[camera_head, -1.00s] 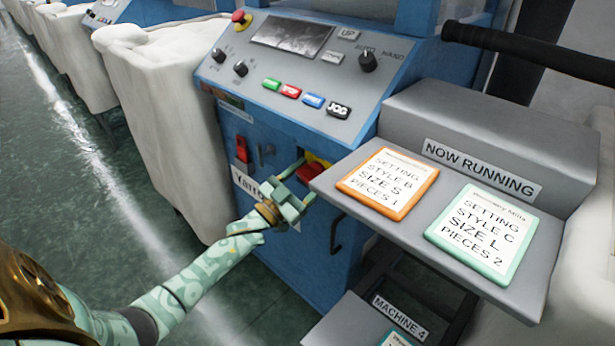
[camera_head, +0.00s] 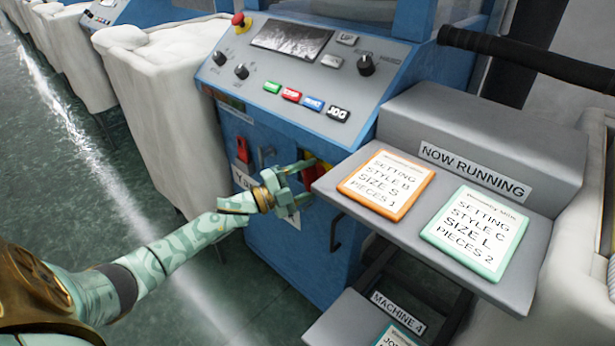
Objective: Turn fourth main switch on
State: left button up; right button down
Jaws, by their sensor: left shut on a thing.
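The main switch (camera_head: 313,174), a red handle on a yellow plate, is on the blue front of the machine, below the control panel and beside the grey shelf. My left gripper (camera_head: 304,184) reaches it from the left and is shut on the red handle, one finger above and one below. The fingers and the shelf edge hide part of the switch, so I cannot tell its exact setting. My right gripper is out of view.
The grey shelf (camera_head: 330,192) with an orange card (camera_head: 386,184) and a green card (camera_head: 475,233) juts out close right of my gripper. A red part (camera_head: 242,150) and a small handle (camera_head: 266,156) are left of the switch. A "MACHINE 4" label (camera_head: 398,312) is below. A white bin (camera_head: 165,110) stands left.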

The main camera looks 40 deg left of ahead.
pick_arm(q)
jog(key=shift+m+g+p, duration=0.35)
jog(key=shift+m+g, duration=0.15)
jog(key=shift+m, duration=1.3)
jog(key=shift+f+g+p, duration=0.15)
jog(key=shift+g+p, duration=0.15)
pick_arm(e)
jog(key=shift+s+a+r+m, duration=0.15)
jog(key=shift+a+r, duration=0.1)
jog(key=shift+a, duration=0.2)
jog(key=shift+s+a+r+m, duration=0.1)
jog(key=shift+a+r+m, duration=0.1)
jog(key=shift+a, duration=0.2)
pick_arm(q)
jog(key=shift+m+y, duration=0.3)
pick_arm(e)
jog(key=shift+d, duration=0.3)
pick_arm(q)
jog(key=o, duration=0.7)
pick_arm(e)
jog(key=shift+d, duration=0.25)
